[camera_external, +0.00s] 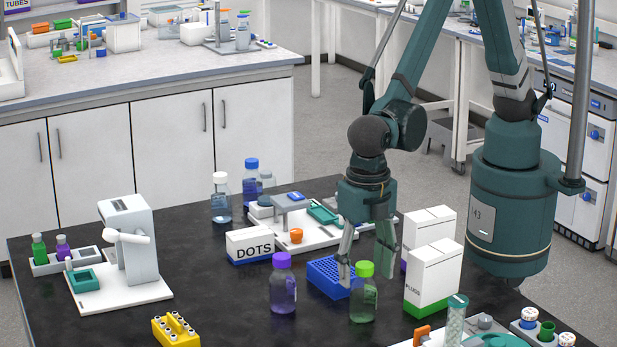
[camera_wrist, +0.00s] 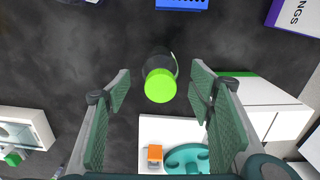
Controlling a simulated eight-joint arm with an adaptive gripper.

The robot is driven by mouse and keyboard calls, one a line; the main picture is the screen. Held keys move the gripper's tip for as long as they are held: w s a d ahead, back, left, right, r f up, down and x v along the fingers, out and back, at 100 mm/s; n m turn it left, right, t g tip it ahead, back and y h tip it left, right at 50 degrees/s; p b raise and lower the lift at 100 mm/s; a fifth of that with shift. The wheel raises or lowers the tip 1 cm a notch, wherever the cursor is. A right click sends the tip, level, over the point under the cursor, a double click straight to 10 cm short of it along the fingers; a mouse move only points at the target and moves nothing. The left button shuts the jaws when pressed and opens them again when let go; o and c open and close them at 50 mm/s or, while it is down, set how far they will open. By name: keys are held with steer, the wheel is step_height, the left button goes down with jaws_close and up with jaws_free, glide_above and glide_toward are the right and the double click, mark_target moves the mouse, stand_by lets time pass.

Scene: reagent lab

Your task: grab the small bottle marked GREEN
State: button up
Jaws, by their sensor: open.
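A bottle with a bright green cap (camera_external: 363,292) and a see-through greenish body stands upright on the black bench, below my gripper (camera_external: 368,262). In the wrist view its green cap (camera_wrist: 160,86) lies between my two spread fingers (camera_wrist: 160,95), with gaps on both sides. My gripper is open and empty, pointing down. A smaller, solid green bottle (camera_external: 39,249) stands in a grey rack at the bench's left end, far from my gripper. I cannot read a label on either one.
A purple-capped bottle (camera_external: 282,287) stands left of the green-capped one. A blue rack (camera_external: 325,277) is just behind it. White boxes (camera_external: 433,272) stand close on the right. A white tray (camera_wrist: 150,128) with orange and teal parts lies near.

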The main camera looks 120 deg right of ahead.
mark_target(364, 291)
steer(key=shift+f, duration=0.25)
steer(key=shift+f, duration=2.55)
steer(key=shift+c, duration=0.5)
steer(key=c, duration=1)
